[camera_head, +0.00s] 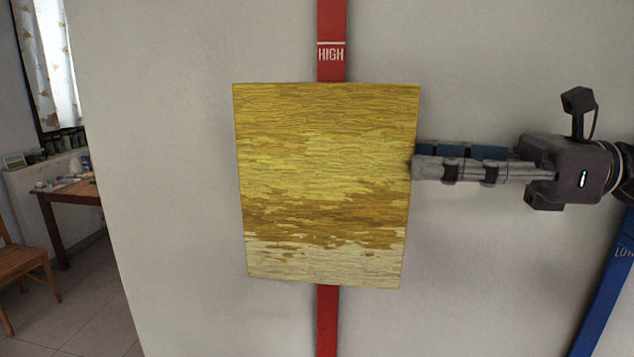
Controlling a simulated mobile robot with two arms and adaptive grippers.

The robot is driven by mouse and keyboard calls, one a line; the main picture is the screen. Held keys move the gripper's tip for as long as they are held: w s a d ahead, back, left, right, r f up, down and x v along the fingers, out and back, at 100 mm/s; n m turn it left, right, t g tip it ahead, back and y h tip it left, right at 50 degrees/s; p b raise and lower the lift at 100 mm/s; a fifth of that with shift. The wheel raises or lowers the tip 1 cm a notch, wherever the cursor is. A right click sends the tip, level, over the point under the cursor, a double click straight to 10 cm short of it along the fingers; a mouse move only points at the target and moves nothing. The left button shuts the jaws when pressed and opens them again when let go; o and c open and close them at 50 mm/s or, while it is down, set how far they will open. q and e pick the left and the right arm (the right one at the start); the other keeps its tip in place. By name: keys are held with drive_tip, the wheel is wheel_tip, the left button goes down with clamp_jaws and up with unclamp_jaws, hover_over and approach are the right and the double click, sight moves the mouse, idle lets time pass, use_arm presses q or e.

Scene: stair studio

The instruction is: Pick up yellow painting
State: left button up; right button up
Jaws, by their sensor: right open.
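The yellow painting (325,185) hangs on the pale wall in the middle of the view, over a red vertical stripe. It is a tall rectangle of yellow and brown strokes, paler at the bottom. My right gripper (416,166) comes in from the right, and its fingertips are at the painting's right edge. Whether the fingers straddle the edge or only touch it cannot be told. The gripper is open. My left gripper is not in view.
The red stripe (331,20) is marked HIGH above the painting. A blue slanted stripe (607,285) is at lower right. Beyond the wall's left edge are a wooden table (72,190), a wooden chair (22,262) and a curtained window (50,50). The wall left of the painting is bare.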

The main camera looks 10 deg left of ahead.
sight(371, 156)
drive_tip(key=a, duration=0.2)
drive_tip(key=a+p, duration=0.1)
drive_tip(key=a, duration=0.1)
drive_tip(key=s+a+p, duration=0.1)
drive_tip(key=a, duration=0.1)
drive_tip(key=shift+a+r, duration=0.2)
drive_tip(key=shift+r, duration=0.05)
drive_tip(key=shift+w+a, duration=0.15)
drive_tip(key=shift+a, duration=0.25)
drive_tip(key=shift+a+f, duration=0.1)
drive_tip(key=shift+a, duration=0.05)
drive_tip(key=c, duration=1)
clamp_jaws()
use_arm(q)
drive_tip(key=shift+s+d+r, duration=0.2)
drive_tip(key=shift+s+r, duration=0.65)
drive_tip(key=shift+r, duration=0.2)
